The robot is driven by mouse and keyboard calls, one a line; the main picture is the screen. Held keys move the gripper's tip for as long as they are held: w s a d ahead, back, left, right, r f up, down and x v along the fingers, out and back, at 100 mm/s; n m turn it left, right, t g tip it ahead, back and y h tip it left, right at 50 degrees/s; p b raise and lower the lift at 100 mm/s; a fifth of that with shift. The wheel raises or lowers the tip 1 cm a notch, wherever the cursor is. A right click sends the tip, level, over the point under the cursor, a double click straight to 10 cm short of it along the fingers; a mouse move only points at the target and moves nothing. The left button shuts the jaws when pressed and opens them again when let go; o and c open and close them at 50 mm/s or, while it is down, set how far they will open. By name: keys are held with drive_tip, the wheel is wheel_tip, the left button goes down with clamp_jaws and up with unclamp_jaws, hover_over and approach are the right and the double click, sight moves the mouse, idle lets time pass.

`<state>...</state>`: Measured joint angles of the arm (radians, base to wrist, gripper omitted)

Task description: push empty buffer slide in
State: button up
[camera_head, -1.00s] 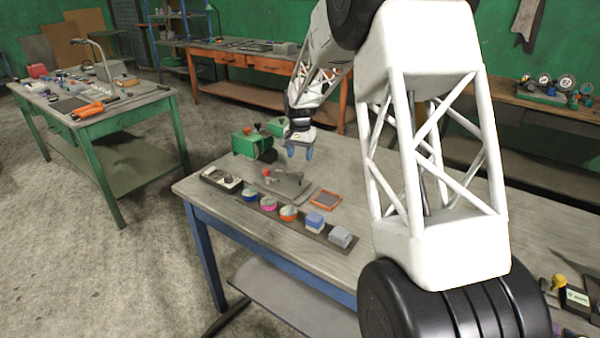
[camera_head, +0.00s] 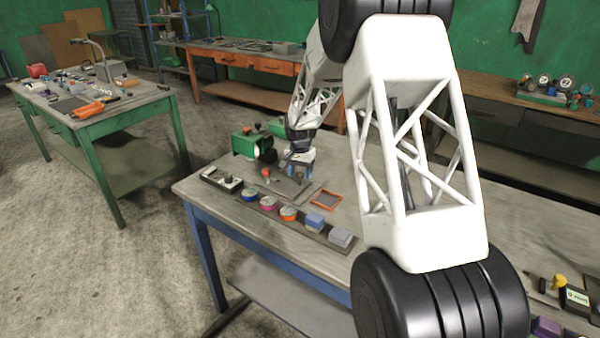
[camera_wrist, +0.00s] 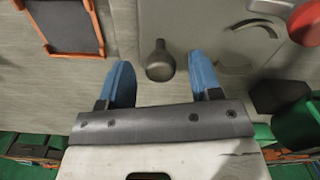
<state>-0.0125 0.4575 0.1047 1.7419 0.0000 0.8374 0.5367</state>
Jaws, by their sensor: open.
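A flat grey metal plate (camera_head: 304,196) lies on the bench, and it also shows in the wrist view (camera_wrist: 190,20). A dark grey round-ended knob (camera_wrist: 160,62) stands at its edge. A red ball knob (camera_head: 266,172) on a metal lever is at the plate's far end; it shows at the right edge of the wrist view (camera_wrist: 306,22). I cannot tell for certain which part is the buffer slide. My gripper (camera_head: 298,174) is low over the plate. In the wrist view its blue fingers (camera_wrist: 161,66) are apart, one on each side of the dark knob, with gaps visible.
An orange-framed dark tray (camera_head: 327,198) lies beside the plate. A dark strip with several coloured round and square pieces (camera_head: 289,214) runs along the bench front. A green machine (camera_head: 250,145) stands behind the plate. Bare bench (camera_head: 213,197) is at the left front corner.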

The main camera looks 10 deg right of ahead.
clamp_jaws()
hover_over(279, 176)
drive_tip(key=shift+s, duration=0.1)
idle(0.5)
unclamp_jaws()
drive_tip(key=shift+r, duration=0.1)
wheel_tip(279, 176, up, 8)
idle(0.8)
